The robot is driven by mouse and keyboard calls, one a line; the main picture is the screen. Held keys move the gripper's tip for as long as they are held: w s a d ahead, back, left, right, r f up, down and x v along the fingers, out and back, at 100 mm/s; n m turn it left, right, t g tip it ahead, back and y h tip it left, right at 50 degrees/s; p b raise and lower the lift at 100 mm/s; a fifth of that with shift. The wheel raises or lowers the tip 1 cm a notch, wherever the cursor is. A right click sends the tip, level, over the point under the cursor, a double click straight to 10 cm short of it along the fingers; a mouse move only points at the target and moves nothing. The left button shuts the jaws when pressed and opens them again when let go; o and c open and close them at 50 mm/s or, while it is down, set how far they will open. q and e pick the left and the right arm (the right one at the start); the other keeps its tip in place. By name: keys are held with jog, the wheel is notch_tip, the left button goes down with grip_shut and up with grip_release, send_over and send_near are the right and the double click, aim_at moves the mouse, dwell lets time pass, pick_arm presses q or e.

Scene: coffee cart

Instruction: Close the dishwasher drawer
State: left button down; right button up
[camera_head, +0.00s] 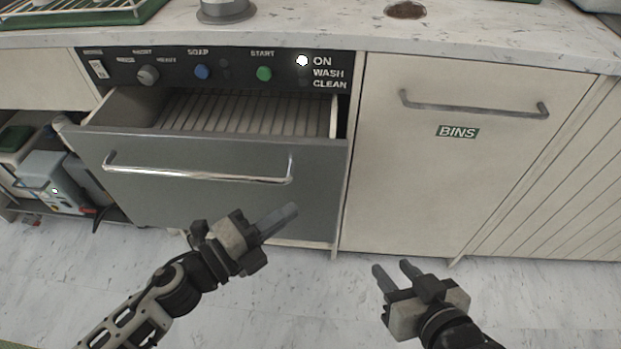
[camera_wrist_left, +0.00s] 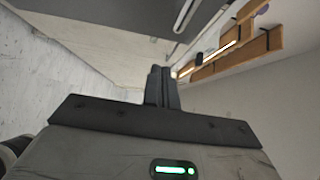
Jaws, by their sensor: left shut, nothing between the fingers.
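The dishwasher drawer (camera_head: 215,205) has a grey front and is pulled partly out below a black control panel (camera_head: 220,70); its ribbed inside shows. Its silver bar handle (camera_head: 200,174) runs across the front. My left gripper (camera_head: 290,211) is shut and empty, in front of the drawer's lower right part and below the handle's right end. Whether it touches the front I cannot tell. The left wrist view shows its fingers (camera_wrist_left: 161,87) together. My right gripper (camera_head: 392,269) is open and empty, lower right, in front of the bins cabinet.
The bins cabinet (camera_head: 440,170), with a grey handle, is closed to the right of the drawer. A speckled countertop (camera_head: 300,32) runs above. A grey-blue box (camera_head: 55,180) sits on an open shelf at left. The pale floor in front is clear.

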pick_arm(q)
jog(key=w+d, duration=0.1)
jog(key=w, duration=0.1)
jog(key=w+d, duration=0.2)
jog(key=w, duration=0.1)
jog(key=w+d, duration=0.1)
jog(key=w, duration=0.1)
jog(key=shift+w+d, duration=0.15)
jog(key=shift+w, duration=0.3)
pick_arm(e)
jog(key=shift+d+r, duration=0.2)
jog(key=shift+r, duration=0.1)
jog(key=shift+a, duration=0.1)
